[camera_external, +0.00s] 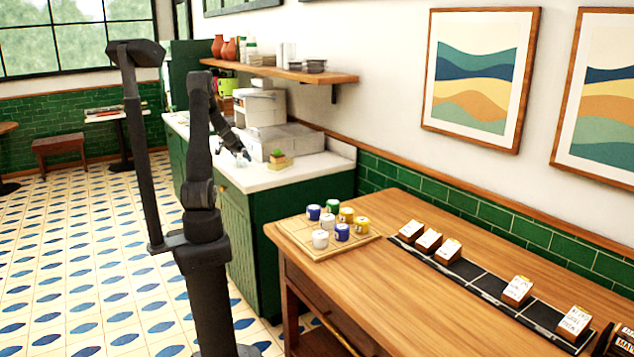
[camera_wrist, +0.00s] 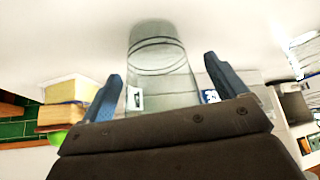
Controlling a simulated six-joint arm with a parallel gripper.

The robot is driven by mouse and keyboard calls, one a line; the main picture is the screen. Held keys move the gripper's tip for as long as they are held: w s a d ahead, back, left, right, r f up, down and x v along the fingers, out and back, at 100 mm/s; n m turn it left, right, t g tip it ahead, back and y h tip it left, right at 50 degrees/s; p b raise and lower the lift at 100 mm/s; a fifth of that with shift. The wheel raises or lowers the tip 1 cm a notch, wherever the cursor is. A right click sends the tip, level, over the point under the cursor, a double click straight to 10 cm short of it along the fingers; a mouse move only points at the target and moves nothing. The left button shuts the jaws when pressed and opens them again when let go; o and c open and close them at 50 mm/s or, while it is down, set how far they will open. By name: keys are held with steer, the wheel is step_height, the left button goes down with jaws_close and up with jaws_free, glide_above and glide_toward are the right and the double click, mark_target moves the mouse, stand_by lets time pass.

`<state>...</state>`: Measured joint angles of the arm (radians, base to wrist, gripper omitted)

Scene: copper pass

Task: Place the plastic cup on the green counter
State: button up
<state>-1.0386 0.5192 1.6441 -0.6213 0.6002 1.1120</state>
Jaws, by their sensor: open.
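A clear plastic cup (camera_wrist: 160,72) shows in the wrist view between the two blue-grey fingers of my gripper (camera_wrist: 163,70). The fingers are open, with visible gaps on both sides of the cup. The cup is against a plain white surface; I cannot tell for sure that it rests on it. In the external view my gripper (camera_external: 241,156) is low over the white top of the green counter (camera_external: 298,218). The cup is too small there to make out clearly.
White appliances (camera_external: 262,108) stand behind, under a wooden shelf (camera_external: 290,74). A wooden table (camera_external: 420,290) with a tray of small jars (camera_external: 318,248) is in front.

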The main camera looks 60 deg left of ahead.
steer(key=v, duration=1.2)
steer(key=shift+w, duration=0.1)
steer(key=x, duration=1.1)
steer(key=shift+w+f, duration=0.1)
steer(key=shift+f, duration=0.25)
steer(key=shift+w+a, duration=0.1)
steer(key=shift+a, duration=0.05)
steer(key=shift+r, duration=1.2)
